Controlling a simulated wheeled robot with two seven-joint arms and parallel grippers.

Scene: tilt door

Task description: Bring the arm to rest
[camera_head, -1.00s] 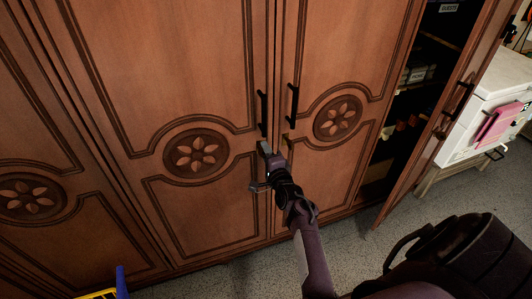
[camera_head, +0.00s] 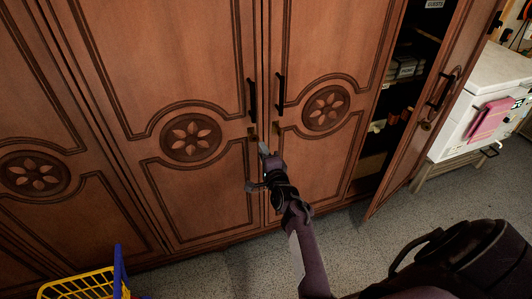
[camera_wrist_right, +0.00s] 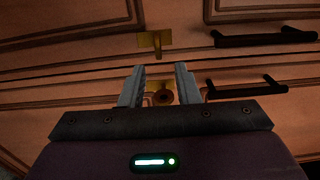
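My right gripper (camera_head: 258,168) is in front of the closed middle doors of a brown wooden cabinet (camera_head: 205,75), below their two black handles. In the right wrist view its two grey fingers (camera_wrist_right: 160,85) stand apart with nothing seen between them but the cabinet front behind. A brass latch plate (camera_wrist_right: 155,40) and a round brass knob or lock (camera_wrist_right: 162,97) show on the doors there. I cannot tell whether the fingers touch the cabinet. My left gripper is not in view.
The cabinet's right door (camera_head: 430,110) stands open, showing dark shelves with boxes. A white appliance (camera_head: 480,115) with a pink cloth (camera_head: 490,119) is at the far right. A yellow and blue basket (camera_head: 85,285) is at the bottom left.

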